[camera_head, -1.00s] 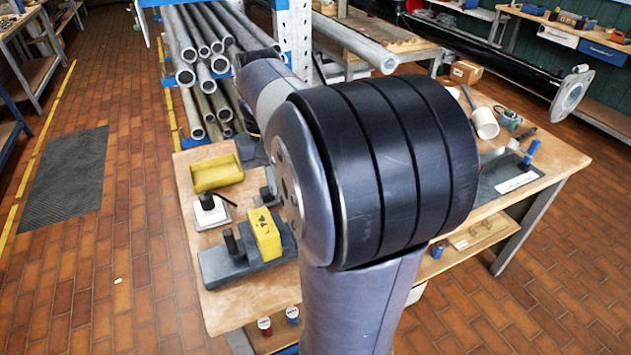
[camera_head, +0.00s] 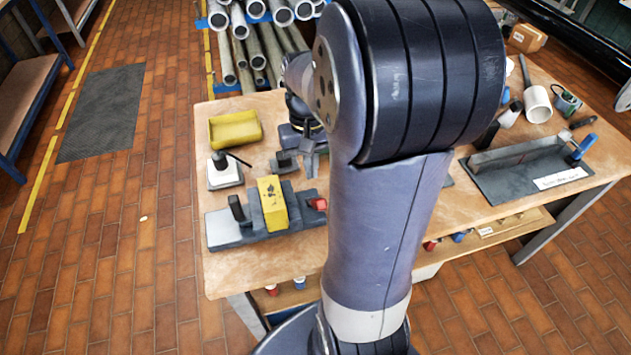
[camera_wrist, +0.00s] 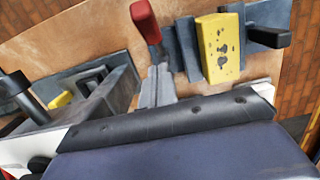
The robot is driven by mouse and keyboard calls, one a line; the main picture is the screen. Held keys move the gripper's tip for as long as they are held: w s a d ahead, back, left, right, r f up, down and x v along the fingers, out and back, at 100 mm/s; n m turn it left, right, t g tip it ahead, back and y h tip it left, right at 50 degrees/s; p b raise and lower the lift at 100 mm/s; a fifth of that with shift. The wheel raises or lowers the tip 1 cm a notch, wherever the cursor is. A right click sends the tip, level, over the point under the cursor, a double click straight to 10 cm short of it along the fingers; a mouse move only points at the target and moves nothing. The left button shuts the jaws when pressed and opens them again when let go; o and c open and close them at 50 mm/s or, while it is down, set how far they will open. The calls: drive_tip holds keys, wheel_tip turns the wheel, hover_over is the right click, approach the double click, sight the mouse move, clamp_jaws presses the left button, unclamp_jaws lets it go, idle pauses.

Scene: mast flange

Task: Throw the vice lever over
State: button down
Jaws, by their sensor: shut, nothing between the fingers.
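The vice (camera_head: 225,235) is a grey block at the table's front left, with a yellow block (camera_head: 272,203) held upright in it. A black upright handle (camera_head: 238,209) stands at its left end. The lever's red grip (camera_head: 318,204) shows at its right end, partly behind my arm. My gripper (camera_head: 310,165) is shut and empty, behind the vice. In the wrist view, the gripper's tips (camera_wrist: 157,72) point at the vice, close below the lever's red grip (camera_wrist: 145,20); I cannot tell if they touch. The yellow block (camera_wrist: 220,48) is to their right.
A yellow tray (camera_head: 235,128) and a white-based black post (camera_head: 222,172) stand behind the vice. A grey tray (camera_head: 545,178) with a blue-handled tool (camera_head: 583,147) and a white cylinder (camera_head: 537,104) are at right. Bare wood (camera_head: 255,268) lies before the vice.

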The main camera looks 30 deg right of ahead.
sight(321, 206)
drive_tip(key=shift+s+a+f, duration=0.2)
drive_tip(key=shift+s+f, duration=0.35)
drive_tip(key=shift+s, duration=0.2)
drive_tip(key=shift+s+a+f, duration=0.2)
drive_tip(key=shift+s+f, duration=0.35)
drive_tip(key=shift+s, duration=0.2)
drive_tip(key=s+f+t+b, duration=0.1)
drive_tip(key=b, duration=0.1)
drive_tip(key=s+a+f+t+b, duration=0.1)
drive_tip(key=s+t+b, duration=0.1)
drive_tip(key=shift+s+h, duration=0.1)
drive_tip(key=shift+h, duration=0.3)
drive_tip(key=shift+s+a+f, duration=0.2)
drive_tip(key=shift+s+f, duration=0.25)
drive_tip(key=shift+s, duration=0.2)
drive_tip(key=shift+w+r, duration=0.2)
drive_tip(key=shift+r, duration=0.3)
drive_tip(key=r+p, duration=0.1)
drive_tip(key=w+r+p, duration=0.1)
drive_tip(key=r+p, duration=0.1)
drive_tip(key=shift+w+d+r, duration=0.3)
drive_tip(key=shift+w+d, duration=0.05)
drive_tip(key=shift+w, duration=0.05)
wheel_tip(321, 206, up, 9)
drive_tip(key=s, duration=0.2)
drive_tip(key=shift+s+a, duration=0.3)
drive_tip(key=shift+a, duration=0.1)
